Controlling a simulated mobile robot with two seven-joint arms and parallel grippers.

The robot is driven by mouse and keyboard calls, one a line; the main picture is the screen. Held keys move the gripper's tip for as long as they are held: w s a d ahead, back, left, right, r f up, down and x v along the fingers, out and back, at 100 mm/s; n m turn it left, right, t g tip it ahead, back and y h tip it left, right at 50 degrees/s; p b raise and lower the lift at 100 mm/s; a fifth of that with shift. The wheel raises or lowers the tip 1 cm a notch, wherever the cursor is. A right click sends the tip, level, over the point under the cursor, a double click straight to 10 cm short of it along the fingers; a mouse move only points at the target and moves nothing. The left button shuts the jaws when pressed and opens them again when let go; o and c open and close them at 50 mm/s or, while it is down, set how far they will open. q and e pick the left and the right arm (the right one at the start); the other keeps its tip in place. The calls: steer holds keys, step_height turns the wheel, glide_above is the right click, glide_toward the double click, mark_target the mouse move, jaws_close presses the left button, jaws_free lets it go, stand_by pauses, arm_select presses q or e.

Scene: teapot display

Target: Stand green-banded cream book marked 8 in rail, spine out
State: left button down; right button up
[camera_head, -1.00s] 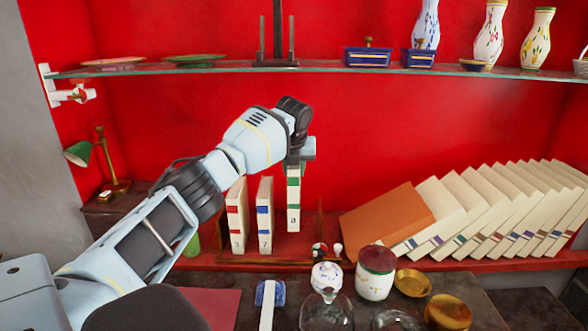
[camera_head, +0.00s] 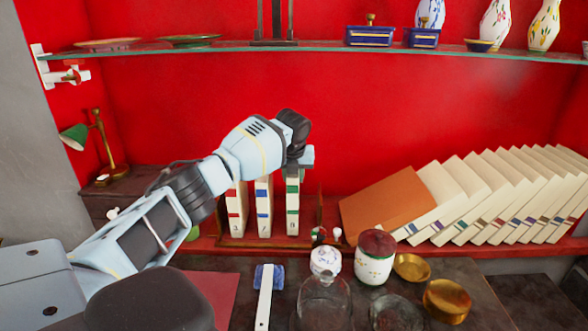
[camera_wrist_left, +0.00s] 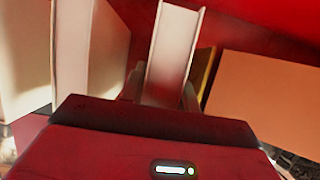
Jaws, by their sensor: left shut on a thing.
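The green-banded cream book (camera_head: 292,208) stands upright in the head view, spine facing me, to the right of two other cream books. Its number is too small to read surely now. My left gripper (camera_head: 297,160) is shut on its top. In the left wrist view the same book (camera_wrist_left: 174,55) sits between the fingers (camera_wrist_left: 160,95). The dark rail (camera_head: 265,241) runs under the books on the red shelf. The book's lower end is at the rail's level; whether it bears on the base I cannot tell. My right gripper is not in view.
A red-banded book (camera_head: 235,210) and a blue-banded book (camera_head: 264,208) stand to the left in the rail. An orange book (camera_head: 385,205) leans at the right, before a row of slanted cream books (camera_head: 480,200). Jars (camera_head: 375,257) and brass dishes (camera_head: 447,300) stand below in front.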

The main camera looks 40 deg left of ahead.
arm_select(q)
steer(key=shift+f, duration=0.6)
stand_by(0.7)
steer(key=c, duration=1)
jaws_free()
steer(key=shift+o, duration=0.2)
steer(key=shift+f, duration=0.15)
steer(key=shift+p+v, duration=0.4)
steer(key=shift+v, duration=3.6)
